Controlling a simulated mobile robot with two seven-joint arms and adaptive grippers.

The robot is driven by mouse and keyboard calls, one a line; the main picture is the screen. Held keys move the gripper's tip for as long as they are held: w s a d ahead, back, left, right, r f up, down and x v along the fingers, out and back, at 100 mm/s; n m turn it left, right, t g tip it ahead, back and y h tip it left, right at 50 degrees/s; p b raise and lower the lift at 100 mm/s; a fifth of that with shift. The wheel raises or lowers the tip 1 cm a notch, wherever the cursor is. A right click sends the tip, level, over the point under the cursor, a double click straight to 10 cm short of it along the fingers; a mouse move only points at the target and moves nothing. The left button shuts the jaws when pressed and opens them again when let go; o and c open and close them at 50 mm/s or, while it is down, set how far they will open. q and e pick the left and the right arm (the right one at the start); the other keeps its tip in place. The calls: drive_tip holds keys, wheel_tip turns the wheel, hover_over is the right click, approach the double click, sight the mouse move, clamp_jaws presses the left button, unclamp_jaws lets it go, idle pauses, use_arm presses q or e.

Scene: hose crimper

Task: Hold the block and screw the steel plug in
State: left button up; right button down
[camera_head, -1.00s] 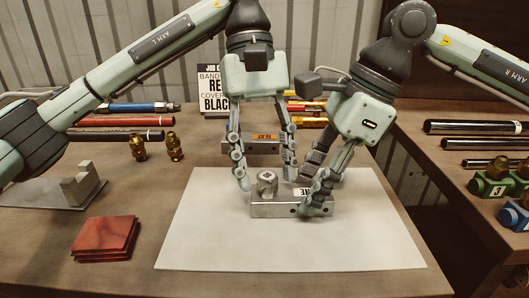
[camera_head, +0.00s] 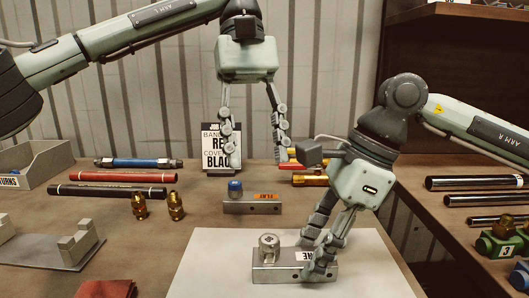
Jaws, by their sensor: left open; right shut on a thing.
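The metal block (camera_head: 268,274) lies on the white mat (camera_head: 210,260), with a partly covered white label on its top. The steel plug (camera_head: 269,244) stands upright at the block's left end; I cannot tell how deep it sits. My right gripper (camera_head: 318,262) is shut on the block's right part, its fingers hiding some of the label. My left gripper (camera_head: 256,150) is open and empty, raised well above and behind the plug, its fingers pointing down.
A second block with an orange label (camera_head: 262,207) and a blue-topped plug (camera_head: 235,188) stands behind the mat. Brass fittings (camera_head: 176,205), a red hose (camera_head: 122,176), a grey cradle (camera_head: 80,245) and red pads (camera_head: 105,289) are on the left. A sign (camera_head: 222,148) stands at the back.

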drive_tip(key=c, duration=0.9)
unclamp_jaws()
drive_tip(key=shift+w+f, duration=0.1)
drive_tip(key=shift+o, duration=0.2)
